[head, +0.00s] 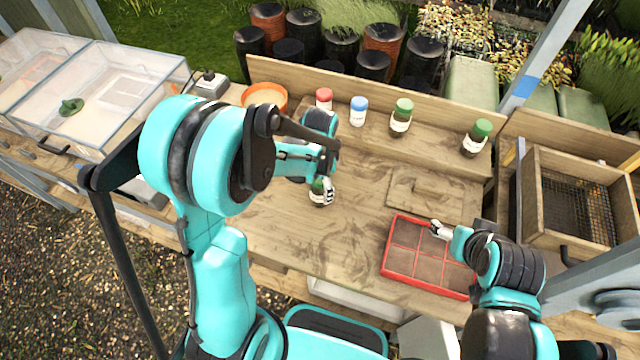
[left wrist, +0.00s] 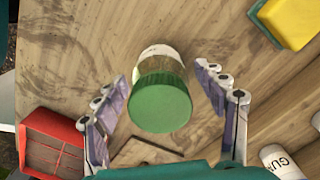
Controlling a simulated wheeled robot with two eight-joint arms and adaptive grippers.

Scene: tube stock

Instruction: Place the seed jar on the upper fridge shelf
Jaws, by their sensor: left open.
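A jar with a green lid (head: 317,190) and a pale label stands on the wooden bench, below my left gripper. In the left wrist view its green lid (left wrist: 160,102) sits between the two spread fingers of my left gripper (left wrist: 168,98), with gaps on both sides. In the head view the left gripper (head: 325,192) partly covers this jar. My right gripper (head: 440,230) is above the red tray; its finger opening is too small to tell. Two more green-lidded jars stand on the back ledge, a middle one (head: 401,118) and a right one (head: 476,138). I cannot make out a fridge shelf.
A red-lidded jar (head: 324,98) and a blue-lidded jar (head: 359,111) stand on the ledge. A divided red tray (head: 388,262) lies at the bench's front right. A wooden sieve box (head: 532,200) is at far right. Clear tanks (head: 120,125) stand left. The bench's middle is mostly free.

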